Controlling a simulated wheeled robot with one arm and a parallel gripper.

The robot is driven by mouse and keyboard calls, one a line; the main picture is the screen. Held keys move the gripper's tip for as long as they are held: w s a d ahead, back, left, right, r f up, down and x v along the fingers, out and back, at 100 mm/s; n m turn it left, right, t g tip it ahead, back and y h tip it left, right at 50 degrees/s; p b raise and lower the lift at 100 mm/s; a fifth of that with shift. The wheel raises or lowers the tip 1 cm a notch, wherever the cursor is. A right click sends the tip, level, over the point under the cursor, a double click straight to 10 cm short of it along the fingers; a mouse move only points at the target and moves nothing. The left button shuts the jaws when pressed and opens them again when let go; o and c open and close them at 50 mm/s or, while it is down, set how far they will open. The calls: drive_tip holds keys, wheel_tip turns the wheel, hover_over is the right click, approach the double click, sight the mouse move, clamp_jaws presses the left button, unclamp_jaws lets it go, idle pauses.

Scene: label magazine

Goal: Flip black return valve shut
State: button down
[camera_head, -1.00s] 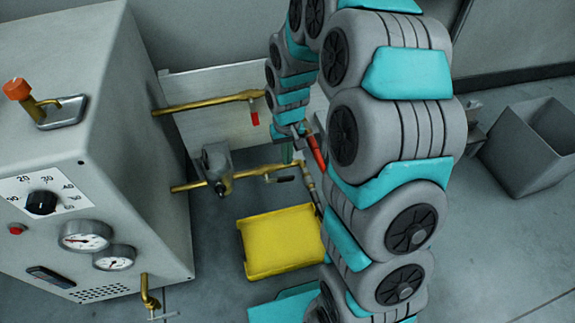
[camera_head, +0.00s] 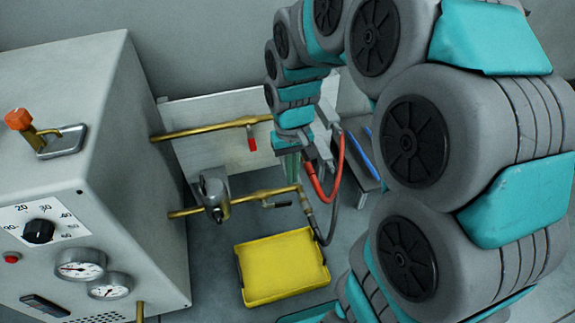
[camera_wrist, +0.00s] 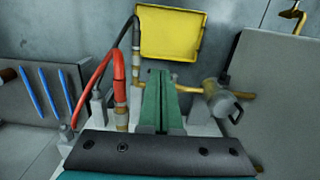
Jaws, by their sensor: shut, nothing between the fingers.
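The black return valve handle (camera_head: 281,204) is on the lower brass pipe (camera_head: 245,199) in the head view. It appears to lie roughly along the pipe, just below it. My gripper (camera_head: 293,167) points down above the right end of this pipe, close to the handle; whether it touches cannot be told. In the wrist view the green fingers of my gripper (camera_wrist: 163,95) are together with nothing between them. The lower pipe runs behind them (camera_wrist: 188,88), and I cannot make out the black handle there.
A red handle (camera_head: 252,144) hangs from the upper brass pipe (camera_head: 205,131). A grey pump-like body (camera_head: 213,190) sits on the lower pipe. Red (camera_head: 318,188) and dark hoses loop right of my gripper. A yellow tray (camera_head: 283,267) lies below. The gauge cabinet (camera_head: 80,170) fills the left.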

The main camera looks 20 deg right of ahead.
drive_tip(key=s+r, duration=0.4)
drive_tip(key=s, duration=0.6)
drive_tip(key=shift+s+g+p, duration=0.3)
drive_tip(key=shift+p, duration=0.05)
drive_tip(key=m+t+h+b, duration=0.15)
drive_tip(key=m+b, duration=0.35)
drive_tip(key=m, duration=1.2)
hover_over(287, 202)
drive_tip(key=s+a, duration=0.1)
drive_tip(key=a, duration=0.1)
wheel_tip(287, 202, down, 10)
drive_tip(key=r, duration=0.1)
drive_tip(key=shift+w+a+f+m+h, duration=0.2)
drive_tip(key=shift+w+f+m+h, duration=0.35)
drive_tip(key=shift+w+m, duration=0.05)
drive_tip(key=x, duration=0.8)
drive_tip(key=a+x, duration=0.1)
drive_tip(key=x, duration=0.3)
drive_tip(key=shift+s+f, duration=0.2)
drive_tip(key=shift+f, duration=0.25)
drive_tip(key=shift+a+f, duration=0.1)
drive_tip(key=shift+f, duration=0.45)
drive_tip(key=shift+f, duration=0.1)
